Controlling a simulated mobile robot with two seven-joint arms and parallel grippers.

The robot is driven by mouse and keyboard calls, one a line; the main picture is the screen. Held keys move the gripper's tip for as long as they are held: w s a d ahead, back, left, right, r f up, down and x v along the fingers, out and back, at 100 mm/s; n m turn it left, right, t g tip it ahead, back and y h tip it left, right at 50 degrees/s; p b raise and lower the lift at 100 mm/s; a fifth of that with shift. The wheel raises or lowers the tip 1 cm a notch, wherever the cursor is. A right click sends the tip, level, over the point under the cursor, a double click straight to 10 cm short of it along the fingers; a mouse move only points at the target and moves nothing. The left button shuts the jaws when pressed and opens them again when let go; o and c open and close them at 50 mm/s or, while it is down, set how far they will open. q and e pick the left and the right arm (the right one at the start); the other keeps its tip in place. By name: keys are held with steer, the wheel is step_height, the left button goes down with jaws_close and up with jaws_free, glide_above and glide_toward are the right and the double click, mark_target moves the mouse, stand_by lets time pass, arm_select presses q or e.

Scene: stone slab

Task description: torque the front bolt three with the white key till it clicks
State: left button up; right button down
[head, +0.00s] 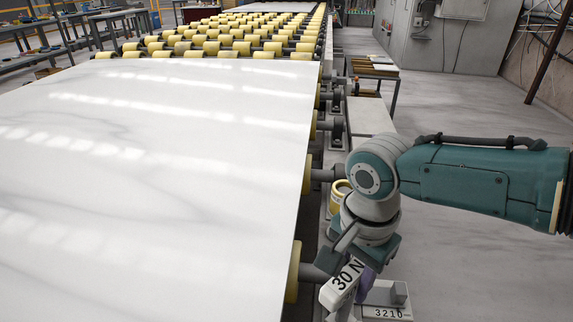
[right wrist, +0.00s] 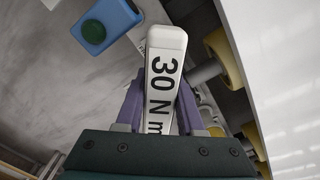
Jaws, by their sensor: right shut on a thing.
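The white key (head: 342,284) carries the black marking "30 N m". It fills the middle of the right wrist view (right wrist: 163,70), its rounded end toward the top. My right gripper (head: 358,278) is shut on it, with purple fingers on both sides of the key in the wrist view (right wrist: 160,108). The key is held beside the right edge of the slab, low in the head view. Its far end is hidden or out of frame. I cannot make out bolt three in either view. My left gripper is not in view.
A pale stone slab (head: 150,180) fills the left on yellow rollers (head: 293,272). A blue box with a green top (right wrist: 105,25) shows in the wrist view. Grey floor is clear at right.

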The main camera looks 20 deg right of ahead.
mark_target(355, 268)
steer(key=m+p, duration=0.1)
steer(key=m, duration=0.1)
steer(key=m+p, duration=0.1)
steer(key=m, duration=0.1)
steer(key=shift+a+r+m, duration=0.1)
steer(key=shift+r+m, duration=0.1)
steer(key=shift+m, duration=0.2)
steer(key=m, duration=0.3)
steer(key=shift+f+p, duration=0.1)
steer(key=shift+p, duration=0.25)
steer(key=shift+f+m, duration=0.1)
steer(key=shift+m, duration=0.6)
steer(key=shift+r+p, duration=1.8)
steer(key=shift+p, duration=0.05)
